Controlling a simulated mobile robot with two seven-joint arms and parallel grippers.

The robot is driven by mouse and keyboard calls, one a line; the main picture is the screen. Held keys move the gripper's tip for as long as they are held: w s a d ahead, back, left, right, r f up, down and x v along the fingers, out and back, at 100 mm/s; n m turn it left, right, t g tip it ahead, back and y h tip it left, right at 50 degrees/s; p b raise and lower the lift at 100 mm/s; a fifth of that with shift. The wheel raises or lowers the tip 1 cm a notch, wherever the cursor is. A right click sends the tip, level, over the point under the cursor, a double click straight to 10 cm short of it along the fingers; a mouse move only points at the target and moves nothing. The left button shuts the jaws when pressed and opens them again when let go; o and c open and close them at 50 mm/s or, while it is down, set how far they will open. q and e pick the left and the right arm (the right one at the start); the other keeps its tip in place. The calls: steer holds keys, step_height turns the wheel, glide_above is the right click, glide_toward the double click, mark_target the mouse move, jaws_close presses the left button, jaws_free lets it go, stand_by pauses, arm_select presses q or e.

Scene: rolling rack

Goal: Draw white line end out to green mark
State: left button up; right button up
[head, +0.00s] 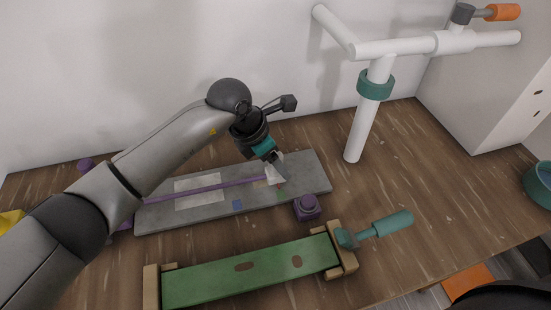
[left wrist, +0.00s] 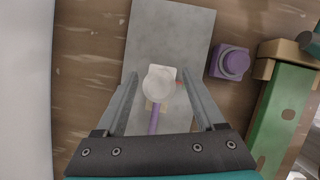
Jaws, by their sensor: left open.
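The white line end (left wrist: 158,84) is a pale rounded piece on a white block, at the end of a purple line (head: 225,190) on the grey board (head: 310,172). It also shows in the head view (head: 273,176). My left gripper (left wrist: 160,88) is open, with one finger on each side of the white end and visible gaps between. In the head view its fingertips (head: 274,162) are at the white end and partly hide it. A small greenish mark (head: 281,194) seems to lie just in front of the white end. My right gripper is not in view.
A purple knob block (head: 307,207) stands beside the board's right front. A green plank in a wooden clamp (head: 250,272) with a teal handle (head: 390,223) lies in front. A white pipe stand (head: 360,125) rises behind right. The board's right end is clear.

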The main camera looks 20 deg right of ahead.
arm_select(q)
steer(key=v, duration=1.5)
steer(key=shift+r, duration=0.15)
